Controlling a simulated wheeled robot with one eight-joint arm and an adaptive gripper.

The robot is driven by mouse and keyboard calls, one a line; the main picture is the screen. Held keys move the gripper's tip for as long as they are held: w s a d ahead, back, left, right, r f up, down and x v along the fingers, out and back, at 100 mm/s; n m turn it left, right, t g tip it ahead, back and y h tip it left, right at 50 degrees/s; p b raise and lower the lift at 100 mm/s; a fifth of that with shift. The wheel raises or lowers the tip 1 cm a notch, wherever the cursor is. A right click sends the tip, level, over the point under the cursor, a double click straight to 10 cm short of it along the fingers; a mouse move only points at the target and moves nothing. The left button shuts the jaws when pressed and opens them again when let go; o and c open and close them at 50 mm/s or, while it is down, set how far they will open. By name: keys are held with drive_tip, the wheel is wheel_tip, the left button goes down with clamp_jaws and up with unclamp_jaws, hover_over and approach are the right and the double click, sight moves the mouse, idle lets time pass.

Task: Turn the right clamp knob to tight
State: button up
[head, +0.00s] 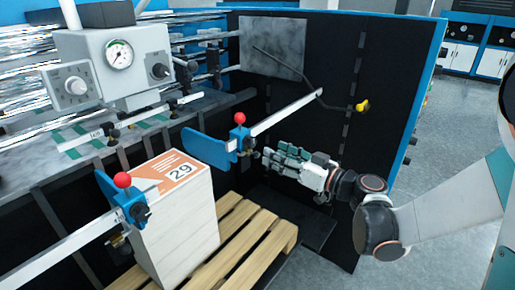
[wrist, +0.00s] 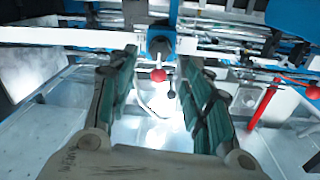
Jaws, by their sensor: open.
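The right clamp is a blue block (head: 241,138) on a pale bar, with a red ball (head: 240,118) on top and a small dark knob (head: 254,154) low on its right side. The knob's setting is too small to read. My gripper (head: 272,161) is just right of the clamp and slightly below the bar, fingers pointing at it. In the wrist view the fingers (wrist: 160,58) are spread wide and empty. The clamp's blue block (wrist: 160,35) and red ball (wrist: 158,75) appear between them, beyond the tips. I cannot tell whether a finger touches the knob.
A left clamp (head: 129,203) with a red ball stands beside a paper stack (head: 179,210) marked 29, on a wooden pallet (head: 262,235). A blue plate (head: 206,148) adjoins the right clamp. A dark panel (head: 300,110) with a yellow-ended rod stands behind my gripper.

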sight(253, 143)
drive_tip(key=b+x, duration=0.1)
drive_tip(key=x, duration=0.7)
drive_tip(key=shift+b, duration=0.3)
clamp_jaws()
